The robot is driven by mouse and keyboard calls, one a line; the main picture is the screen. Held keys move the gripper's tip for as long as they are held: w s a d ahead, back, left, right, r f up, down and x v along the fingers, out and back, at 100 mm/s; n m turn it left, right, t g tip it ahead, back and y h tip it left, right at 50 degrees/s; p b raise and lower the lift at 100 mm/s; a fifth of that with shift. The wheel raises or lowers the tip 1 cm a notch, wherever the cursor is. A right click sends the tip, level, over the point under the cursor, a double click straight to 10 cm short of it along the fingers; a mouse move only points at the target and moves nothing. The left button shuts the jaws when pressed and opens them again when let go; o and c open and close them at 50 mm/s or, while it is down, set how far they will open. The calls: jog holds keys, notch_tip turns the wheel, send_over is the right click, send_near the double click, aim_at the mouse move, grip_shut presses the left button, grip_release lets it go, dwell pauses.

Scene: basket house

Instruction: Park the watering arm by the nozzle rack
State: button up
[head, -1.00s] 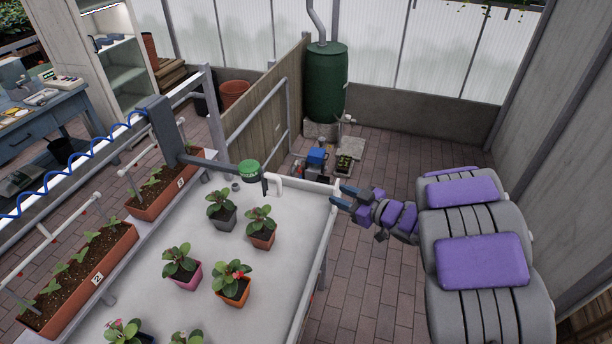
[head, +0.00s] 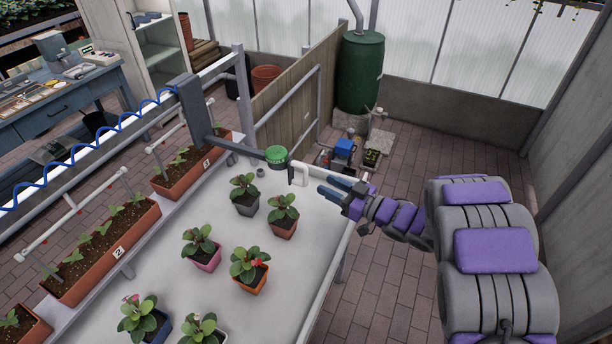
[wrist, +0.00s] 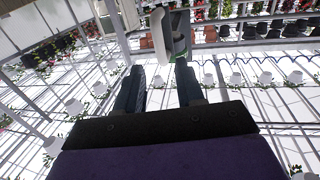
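The watering arm (head: 240,146) is a grey bar reaching right from a carriage (head: 193,108) on the rail. A green round cap (head: 276,154) and a white looped handle (head: 302,175) are at its end, above the white bench. My gripper (head: 327,183) is just right of the handle, its blue-grey fingers pointing at it. In the wrist view my gripper (wrist: 160,72) is open with a gap between the fingers. The white handle (wrist: 160,34) shows ahead of that gap; I cannot tell whether they touch. I cannot make out a nozzle rack for certain.
Several potted plants (head: 250,265) stand on the white bench (head: 185,305) below the arm. Long planters (head: 105,250) line its left side beneath white pipes. A wooden partition (head: 290,100) and a green barrel (head: 359,72) are behind. Brick floor (head: 370,300) is open at the right.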

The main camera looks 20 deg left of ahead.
aim_at(305, 181)
jog(key=b+x, duration=0.1)
jog(key=x, duration=0.7)
jog(key=shift+a+f, duration=0.1)
jog(key=shift+a, duration=0.2)
jog(key=shift+c, duration=0.2)
grip_shut()
